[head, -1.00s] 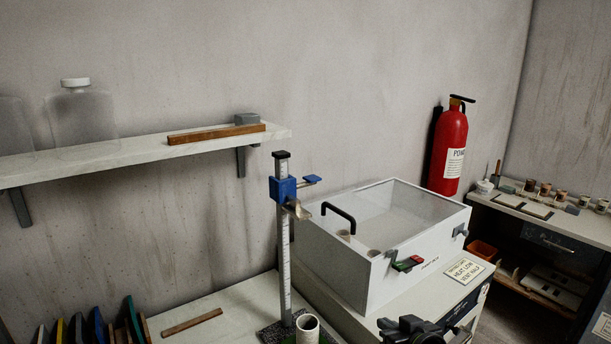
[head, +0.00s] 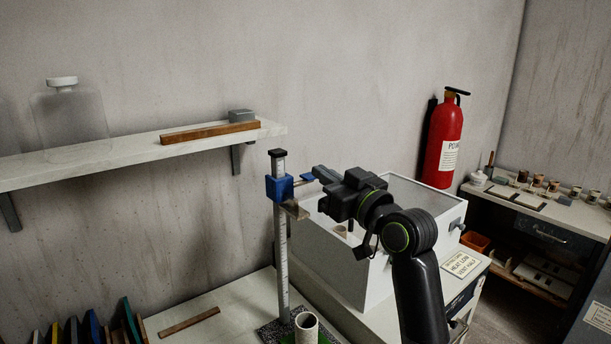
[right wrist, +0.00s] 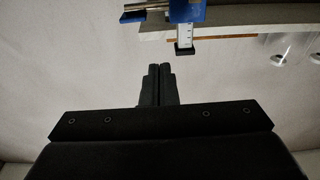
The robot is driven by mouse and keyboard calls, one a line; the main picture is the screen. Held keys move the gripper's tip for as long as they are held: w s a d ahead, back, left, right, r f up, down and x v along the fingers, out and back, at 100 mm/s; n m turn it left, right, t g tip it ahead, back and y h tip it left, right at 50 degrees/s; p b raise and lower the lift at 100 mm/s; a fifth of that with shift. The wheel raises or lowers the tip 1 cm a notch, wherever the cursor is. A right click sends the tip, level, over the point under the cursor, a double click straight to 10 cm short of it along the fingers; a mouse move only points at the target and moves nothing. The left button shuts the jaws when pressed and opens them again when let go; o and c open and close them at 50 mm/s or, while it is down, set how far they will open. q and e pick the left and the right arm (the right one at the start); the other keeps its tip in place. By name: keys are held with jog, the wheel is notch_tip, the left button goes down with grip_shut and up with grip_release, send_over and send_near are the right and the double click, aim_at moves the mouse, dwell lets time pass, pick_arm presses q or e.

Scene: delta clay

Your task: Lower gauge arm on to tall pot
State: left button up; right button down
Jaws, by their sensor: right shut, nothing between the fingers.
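The height gauge has a blue slider (head: 279,188) high on its upright scaled post (head: 282,245). Its gauge arm (head: 297,210) sticks out to the right, well above the tall pot (head: 306,328), an open pale cylinder at the foot of the post. My right gripper (head: 317,173) is shut and empty, with its tips close to the slider's small blue tab (head: 307,179); I cannot tell whether they touch. In the right wrist view my shut fingers (right wrist: 158,84) are below the blue slider (right wrist: 188,10) in the picture. My left gripper is not in view.
A white clear-topped box (head: 345,270) stands right of the post, behind my right arm. A wall shelf (head: 110,154) with a wooden bar (head: 210,132) is to the left. Coloured boards (head: 95,328) stand at the lower left. A red extinguisher (head: 442,150) hangs on the wall.

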jog(key=r+p, duration=0.1)
jog(key=p, duration=0.1)
send_over(305, 180)
jog(key=s, duration=0.2)
notch_tip(305, 180, down, 4)
jog(key=shift+r+p, duration=0.1)
jog(key=shift+p, duration=0.9)
jog(key=shift+f, duration=0.25)
notch_tip(305, 180, down, 25)
jog(key=b, duration=2.4)
jog(key=shift+f+b, duration=0.2)
jog(key=shift+b, duration=0.2)
